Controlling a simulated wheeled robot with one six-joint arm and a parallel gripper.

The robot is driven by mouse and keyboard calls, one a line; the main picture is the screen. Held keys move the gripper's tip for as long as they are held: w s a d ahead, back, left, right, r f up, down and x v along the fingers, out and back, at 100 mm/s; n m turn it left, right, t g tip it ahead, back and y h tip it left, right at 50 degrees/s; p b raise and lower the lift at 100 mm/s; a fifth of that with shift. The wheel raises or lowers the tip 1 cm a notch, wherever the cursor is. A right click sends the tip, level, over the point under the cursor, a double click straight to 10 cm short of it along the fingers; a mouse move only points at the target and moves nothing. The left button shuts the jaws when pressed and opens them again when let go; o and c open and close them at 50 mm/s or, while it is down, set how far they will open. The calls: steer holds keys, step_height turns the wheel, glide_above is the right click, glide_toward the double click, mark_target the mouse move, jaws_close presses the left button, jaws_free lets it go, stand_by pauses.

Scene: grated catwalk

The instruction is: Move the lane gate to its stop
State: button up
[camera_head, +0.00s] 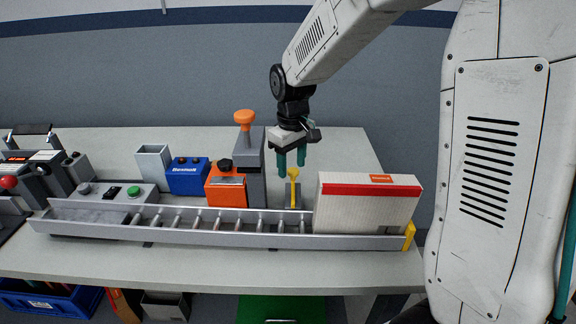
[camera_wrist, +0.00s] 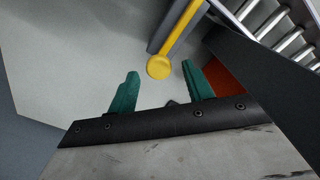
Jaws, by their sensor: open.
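The lane gate appears to be the yellow arm with a round knob (camera_head: 294,174), standing behind the roller conveyor, just left of the white carton. In the wrist view the yellow knob (camera_wrist: 159,67) shows in line with the gap between my fingertips, and its yellow bar (camera_wrist: 183,28) runs up to the right beside a grey bracket. My gripper (camera_head: 291,167) is open, with its two green fingers pointing down just over the knob. I cannot tell whether the fingers reach down around it. Nothing is held.
The roller conveyor (camera_head: 200,238) runs along the table front, with a white carton (camera_head: 365,208) at its right end by a yellow end piece (camera_head: 409,236). Left of my gripper stand a grey post with an orange knob (camera_head: 244,117), an orange box (camera_head: 225,188) and a blue box (camera_head: 188,179). The table behind the carton is clear.

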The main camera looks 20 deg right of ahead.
mark_target(293, 198)
steer(key=shift+d+f, duration=0.1)
steer(key=shift+f, duration=0.3)
steer(key=c, duration=1)
steer(key=shift+o, duration=0.2)
steer(key=s+a, duration=0.1)
steer(key=s, duration=0.1)
steer(key=s+a, duration=0.1)
steer(key=s, duration=0.4)
steer(key=shift+a, duration=0.4)
steer(key=o, duration=1)
steer(key=shift+c, duration=0.2)
steer(key=shift+r, duration=0.15)
